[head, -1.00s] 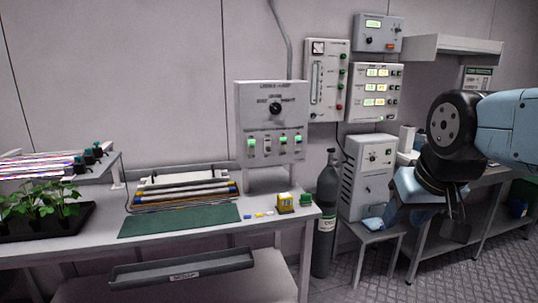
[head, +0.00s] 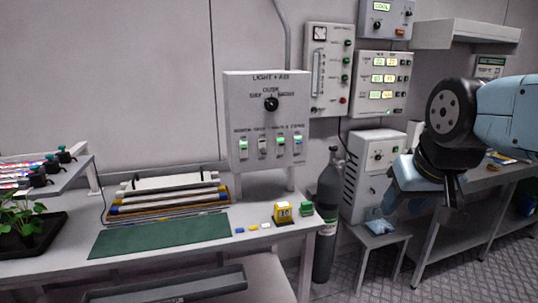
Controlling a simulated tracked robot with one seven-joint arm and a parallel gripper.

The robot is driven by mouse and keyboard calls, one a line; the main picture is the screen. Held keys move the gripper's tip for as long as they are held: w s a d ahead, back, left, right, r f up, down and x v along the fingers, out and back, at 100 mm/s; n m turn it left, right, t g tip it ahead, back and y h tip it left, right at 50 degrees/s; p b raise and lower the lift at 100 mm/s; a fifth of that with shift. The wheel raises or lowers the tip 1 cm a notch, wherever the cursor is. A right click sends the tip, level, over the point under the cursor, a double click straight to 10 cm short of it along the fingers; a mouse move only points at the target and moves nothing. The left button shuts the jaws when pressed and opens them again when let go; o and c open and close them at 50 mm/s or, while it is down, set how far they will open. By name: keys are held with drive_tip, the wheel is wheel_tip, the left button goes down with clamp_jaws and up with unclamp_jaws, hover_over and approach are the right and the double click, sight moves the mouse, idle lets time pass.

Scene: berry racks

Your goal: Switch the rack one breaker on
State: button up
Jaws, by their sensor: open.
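A grey control panel (head: 231,110) headed "LIGHT + AIR" stands on legs at the back of the bench in the head view. It has a black round knob (head: 271,104) and a row of several small breaker switches (head: 262,147) below. The leftmost switch (head: 243,148) shows bright green; the second looks unlit grey. The labels above the switches are too small to read, so I cannot tell which is rack one. My gripper (head: 452,196) hangs at the right, open and empty, well away from the panel.
The bench (head: 170,252) holds a green mat (head: 160,235), a tray of rods (head: 170,200) and a yellow timer-like box (head: 283,212). A dark gas cylinder (head: 327,215) and a white cabinet (head: 357,185) stand to its right. Plants (head: 25,215) sit at the left.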

drive_tip(key=shift+a, duration=0.15)
drive_tip(key=n+t+y, duration=0.3)
drive_tip(key=t+y, duration=0.2)
drive_tip(key=t, duration=0.6)
approach(264, 154)
drive_tip(key=shift+t, duration=0.3)
drive_tip(key=x, duration=0.8)
drive_tip(key=shift+w+f, duration=0.1)
drive_tip(key=shift+f, duration=0.15)
clamp_jaws()
